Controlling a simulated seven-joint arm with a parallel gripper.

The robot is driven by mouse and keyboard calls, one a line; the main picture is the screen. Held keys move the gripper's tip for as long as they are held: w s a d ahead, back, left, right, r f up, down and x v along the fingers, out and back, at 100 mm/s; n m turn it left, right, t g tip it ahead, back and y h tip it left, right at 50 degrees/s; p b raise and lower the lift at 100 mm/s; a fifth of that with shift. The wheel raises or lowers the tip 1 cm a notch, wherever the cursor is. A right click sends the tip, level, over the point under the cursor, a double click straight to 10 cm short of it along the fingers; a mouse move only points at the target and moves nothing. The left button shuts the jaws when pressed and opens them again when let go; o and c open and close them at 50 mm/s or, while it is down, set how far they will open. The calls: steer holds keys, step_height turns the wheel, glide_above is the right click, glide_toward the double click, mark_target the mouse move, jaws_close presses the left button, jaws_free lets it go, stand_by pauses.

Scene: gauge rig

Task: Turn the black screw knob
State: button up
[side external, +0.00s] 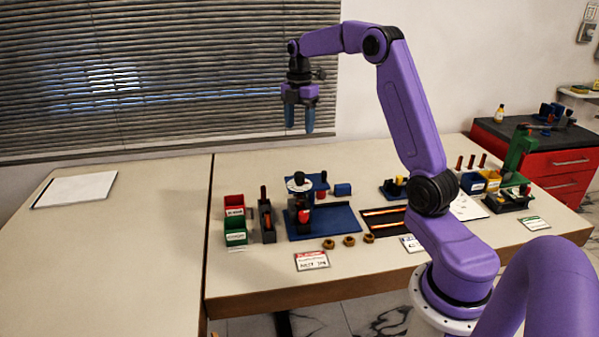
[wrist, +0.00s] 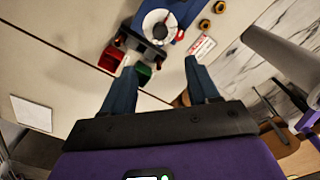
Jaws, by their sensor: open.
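The gauge rig stands on a blue base plate (side external: 335,222) on the table. A white disc (side external: 291,186) sits on top of it, with a small black knob (side external: 299,176) at its upper side; I take this as the black screw knob. In the wrist view the disc (wrist: 150,20) is beyond my fingertips, with a dark knob (wrist: 160,31) on it. My gripper (side external: 300,122) points down, high above the rig and well apart from it. Its blue fingers also show in the wrist view (wrist: 161,68); they are spread, with nothing between them.
Red and green bins (side external: 235,225) and a dark holder (side external: 267,222) stand left of the rig. Several brass nuts (side external: 348,241) and a label card (side external: 311,261) lie in front. A dark tray (side external: 384,217) lies right. The left table is mostly clear.

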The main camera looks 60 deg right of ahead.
mark_target(299, 173)
step_height(299, 173, down, 16)
steer(key=shift+f, duration=0.25)
stand_by(0.3)
steer(key=c, duration=1)
